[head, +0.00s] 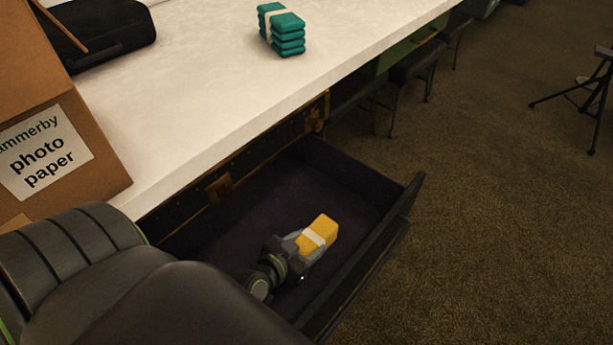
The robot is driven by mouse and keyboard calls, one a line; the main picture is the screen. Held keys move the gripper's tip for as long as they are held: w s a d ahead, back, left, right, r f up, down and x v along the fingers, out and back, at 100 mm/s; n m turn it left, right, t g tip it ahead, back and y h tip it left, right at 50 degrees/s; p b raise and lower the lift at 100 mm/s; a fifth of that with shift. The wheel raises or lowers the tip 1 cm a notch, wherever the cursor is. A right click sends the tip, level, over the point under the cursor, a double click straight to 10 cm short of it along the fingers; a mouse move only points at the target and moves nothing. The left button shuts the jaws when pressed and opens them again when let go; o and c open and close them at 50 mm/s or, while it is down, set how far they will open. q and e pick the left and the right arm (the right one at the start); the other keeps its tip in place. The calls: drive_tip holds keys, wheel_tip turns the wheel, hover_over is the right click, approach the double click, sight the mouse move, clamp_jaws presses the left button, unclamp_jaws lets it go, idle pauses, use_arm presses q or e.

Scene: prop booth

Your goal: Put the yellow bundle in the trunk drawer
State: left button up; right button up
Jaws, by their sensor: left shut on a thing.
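The yellow bundle (324,227) has a pale band around it. My left gripper (309,243) is shut on it. The bundle is over the inside of the open trunk drawer (405,208), within its walls as seen from above. I cannot tell whether it touches the drawer floor. The drawer has a dark lining and is pulled out from under the white counter; its floor around the bundle looks empty. My left arm hides the drawer's near left part. My right gripper is not in view.
A teal banded bundle (281,30) stands on the white counter (215,95). A cardboard box (62,95) labelled photo paper and a black case (105,28) are at the left. Stools (415,70) and a tripod (597,103) stand beyond. The carpet right of the drawer is clear.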

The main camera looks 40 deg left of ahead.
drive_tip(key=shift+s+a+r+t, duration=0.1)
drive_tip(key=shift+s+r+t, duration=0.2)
use_arm(q)
drive_tip(key=o, duration=1.1)
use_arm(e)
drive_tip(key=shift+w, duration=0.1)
